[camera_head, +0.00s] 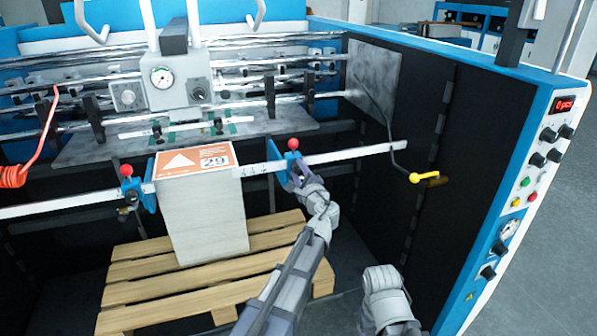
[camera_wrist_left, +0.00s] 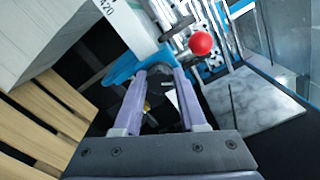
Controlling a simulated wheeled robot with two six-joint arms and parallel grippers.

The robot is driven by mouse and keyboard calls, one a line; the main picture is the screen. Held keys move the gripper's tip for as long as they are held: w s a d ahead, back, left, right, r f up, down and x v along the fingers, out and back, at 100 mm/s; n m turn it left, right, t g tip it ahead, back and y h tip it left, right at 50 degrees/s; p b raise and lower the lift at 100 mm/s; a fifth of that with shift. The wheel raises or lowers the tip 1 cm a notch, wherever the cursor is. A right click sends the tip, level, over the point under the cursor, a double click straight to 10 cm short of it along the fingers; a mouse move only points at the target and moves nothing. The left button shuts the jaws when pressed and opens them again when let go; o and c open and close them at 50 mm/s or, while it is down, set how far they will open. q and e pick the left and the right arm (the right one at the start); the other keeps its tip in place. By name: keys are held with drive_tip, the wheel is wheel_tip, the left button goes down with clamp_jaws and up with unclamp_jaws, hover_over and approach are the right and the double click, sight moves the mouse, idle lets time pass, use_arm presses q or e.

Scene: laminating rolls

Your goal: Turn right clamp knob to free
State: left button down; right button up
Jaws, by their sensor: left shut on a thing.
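The right clamp (camera_head: 277,158) is a blue bracket with a red ball on top (camera_head: 293,144), on the white scale bar right of the paper stack. My left gripper (camera_head: 294,184) is at the clamp's lower front. In the left wrist view, its two fingers (camera_wrist_left: 160,73) meet the blue clamp (camera_wrist_left: 127,65), shut on a small dark part that looks like the clamp knob and is mostly hidden. The red ball (camera_wrist_left: 202,43) shows above right there. The left clamp (camera_head: 133,190) has its own red ball and a dark knob below.
The paper stack (camera_head: 207,218), with an orange label sheet on top, stands on a wooden pallet (camera_head: 140,277) close left of the right clamp. A yellow-handled crank (camera_head: 428,178) sticks out at the right wall. The control panel (camera_head: 540,160) is further right.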

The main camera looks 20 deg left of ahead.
use_arm(q)
drive_tip(key=n, duration=0.5)
drive_tip(key=shift+n, duration=0.4)
idle(0.4)
drive_tip(key=c, duration=0.5)
unclamp_jaws()
drive_tip(key=shift+f, duration=0.1)
drive_tip(key=v, duration=0.7)
drive_tip(key=shift+s+d, duration=0.2)
drive_tip(key=shift+s, duration=0.1)
